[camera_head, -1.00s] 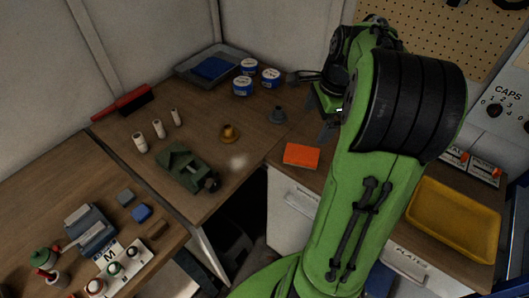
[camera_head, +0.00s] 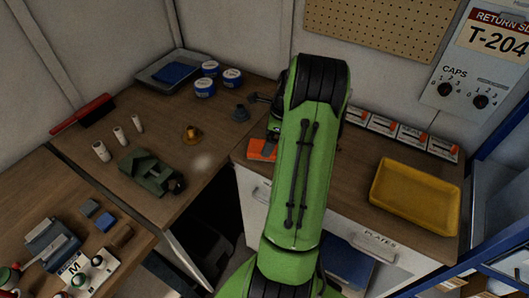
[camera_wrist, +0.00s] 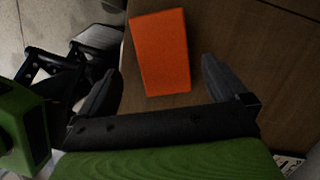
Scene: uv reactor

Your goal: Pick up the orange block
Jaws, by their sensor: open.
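The orange block (camera_head: 259,148) lies flat on the wooden counter in the head view, near its front edge, partly hidden behind my green arm. In the wrist view the orange block (camera_wrist: 160,52) shows whole, a flat rectangle slightly tilted. My gripper (camera_wrist: 160,78) is open in the wrist view, with one dark finger on each side of the block's lower end. The block is between and beyond the fingers, with gaps to both. I cannot tell the height of the fingers above the counter. The fingers are not clearly seen in the head view.
A yellow tray (camera_head: 416,196) stands on the counter at right, with several small boxes (camera_head: 398,133) behind it. A grey cone-like piece (camera_head: 241,113) and a brass piece (camera_head: 191,134) stand to the left. A green vise (camera_head: 148,172) is farther left.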

